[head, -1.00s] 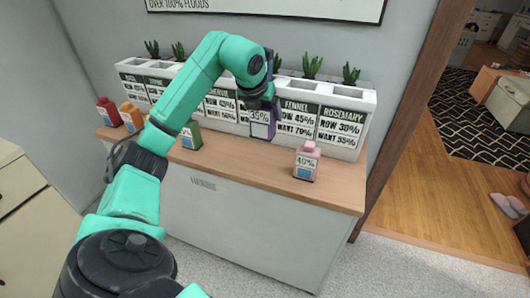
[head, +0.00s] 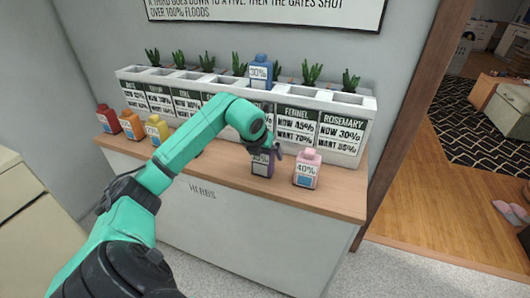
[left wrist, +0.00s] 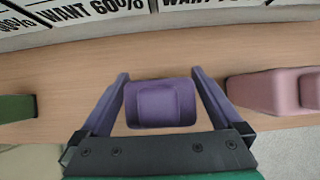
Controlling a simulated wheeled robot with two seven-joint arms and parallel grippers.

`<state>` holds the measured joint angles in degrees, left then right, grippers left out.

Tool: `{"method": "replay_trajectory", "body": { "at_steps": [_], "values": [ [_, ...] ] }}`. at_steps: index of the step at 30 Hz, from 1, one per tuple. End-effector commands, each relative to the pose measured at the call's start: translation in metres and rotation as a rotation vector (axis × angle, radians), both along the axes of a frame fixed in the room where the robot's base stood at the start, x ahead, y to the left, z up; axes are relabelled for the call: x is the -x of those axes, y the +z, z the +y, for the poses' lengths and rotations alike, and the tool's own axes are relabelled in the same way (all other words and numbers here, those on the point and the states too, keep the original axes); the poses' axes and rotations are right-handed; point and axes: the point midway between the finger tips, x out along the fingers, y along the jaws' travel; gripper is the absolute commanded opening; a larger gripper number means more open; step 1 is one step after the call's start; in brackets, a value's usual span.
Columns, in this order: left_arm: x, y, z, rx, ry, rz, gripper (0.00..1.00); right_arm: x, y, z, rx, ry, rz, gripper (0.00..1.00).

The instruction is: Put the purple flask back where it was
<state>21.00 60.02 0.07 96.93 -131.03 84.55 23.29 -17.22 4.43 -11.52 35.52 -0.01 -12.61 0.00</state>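The purple flask (head: 262,164) is upright at the wooden counter top, between the hidden green flask's spot and the pink flask. I cannot tell whether its base touches the wood. My left gripper (head: 266,146) reaches down over it. My right gripper is not in view.
The pink flask (head: 307,168) stands close to the right. The green flask (left wrist: 16,108) is farther left. Red (head: 108,118), orange (head: 132,125) and yellow (head: 156,130) flasks line the left. A blue flask (head: 260,72) sits up on the white planter (head: 358,104) behind.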

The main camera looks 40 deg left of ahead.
Motion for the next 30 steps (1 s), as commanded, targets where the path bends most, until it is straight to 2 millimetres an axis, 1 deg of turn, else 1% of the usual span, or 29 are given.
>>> {"method": "replay_trajectory", "body": {
  "at_steps": [2, 5, 8, 12, 15, 18, 21, 30],
  "values": [
    [0.001, 0.003, 0.0, 0.0, 0.0, -0.001, 1.0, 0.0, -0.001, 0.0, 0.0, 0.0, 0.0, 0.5],
    [0.008, 0.013, -0.002, -0.003, 0.0, -0.003, 1.0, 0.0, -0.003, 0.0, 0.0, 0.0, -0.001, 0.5],
    [0.02, 0.033, -0.006, -0.006, 0.0, -0.003, 1.0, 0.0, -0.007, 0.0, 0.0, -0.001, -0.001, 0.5],
    [0.04, 0.067, -0.013, -0.005, 0.0, -0.004, 1.0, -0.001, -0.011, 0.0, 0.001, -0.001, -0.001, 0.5],
    [0.052, 0.087, -0.017, -0.003, 0.0, -0.003, 1.0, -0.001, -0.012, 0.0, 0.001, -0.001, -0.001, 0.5],
    [0.059, 0.098, -0.02, -0.001, 0.001, -0.002, 1.0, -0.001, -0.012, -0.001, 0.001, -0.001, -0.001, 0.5],
    [0.061, 0.102, -0.021, -0.001, 0.001, -0.001, 1.0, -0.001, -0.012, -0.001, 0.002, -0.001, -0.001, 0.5],
    [0.061, 0.102, -0.021, 0.0, 0.0, 0.0, 1.0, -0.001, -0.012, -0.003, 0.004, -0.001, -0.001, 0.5]
  ]
}}
